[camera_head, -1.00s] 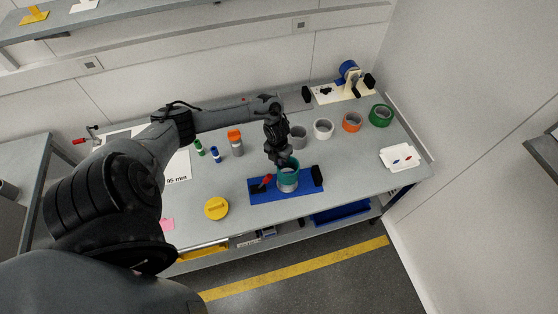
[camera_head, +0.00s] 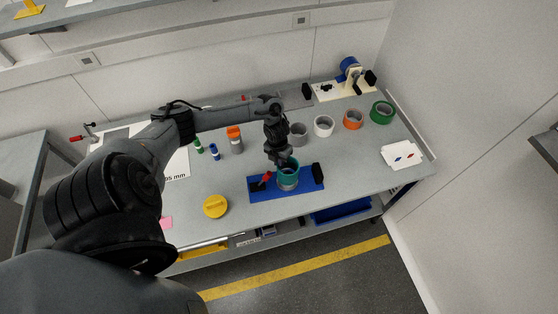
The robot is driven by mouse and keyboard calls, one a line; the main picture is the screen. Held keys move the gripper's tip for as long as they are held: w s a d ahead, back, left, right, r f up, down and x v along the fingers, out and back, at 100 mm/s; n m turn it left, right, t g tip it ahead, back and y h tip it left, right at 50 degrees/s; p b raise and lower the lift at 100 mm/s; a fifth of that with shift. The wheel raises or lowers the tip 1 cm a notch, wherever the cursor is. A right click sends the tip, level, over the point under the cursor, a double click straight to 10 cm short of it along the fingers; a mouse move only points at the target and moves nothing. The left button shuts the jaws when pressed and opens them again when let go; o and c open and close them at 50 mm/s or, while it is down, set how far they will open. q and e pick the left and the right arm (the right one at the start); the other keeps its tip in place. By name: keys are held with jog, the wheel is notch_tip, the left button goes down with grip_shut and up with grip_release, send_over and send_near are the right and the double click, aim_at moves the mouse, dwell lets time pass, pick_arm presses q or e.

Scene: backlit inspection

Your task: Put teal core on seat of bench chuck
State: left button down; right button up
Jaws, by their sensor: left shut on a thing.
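The teal core (camera_head: 289,173) is a short ring with a grey lower part showing beneath it. It is upright at the blue base of the bench chuck (camera_head: 262,191), between the red-handled part on the left and a black block on the right. My left gripper (camera_head: 280,164) comes down from above and is shut on the teal core's rim. The seat is hidden under the core, and I cannot tell whether the core touches it. My right gripper is not in view.
Grey, white and orange rings stand behind, with a green ring (camera_head: 382,112) at the far right. A white tray (camera_head: 402,156) is at the right. A yellow round thing (camera_head: 215,206) is near the front edge. Marker-like bottles stand left of the gripper.

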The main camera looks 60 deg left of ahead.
pick_arm(q)
jog(key=shift+f+b, duration=1.05)
jog(key=shift+f, duration=0.15)
jog(key=shift+f+b, duration=0.75)
jog(key=shift+f, duration=0.15)
jog(key=shift+r, duration=0.1)
jog(key=c, duration=1.1)
grip_release()
jog(key=shift+r, duration=0.1)
jog(key=r, duration=1)
jog(key=shift+s+a+r, duration=0.15)
jog(key=shift+a+r, duration=0.05)
jog(key=shift+r, duration=0.15)
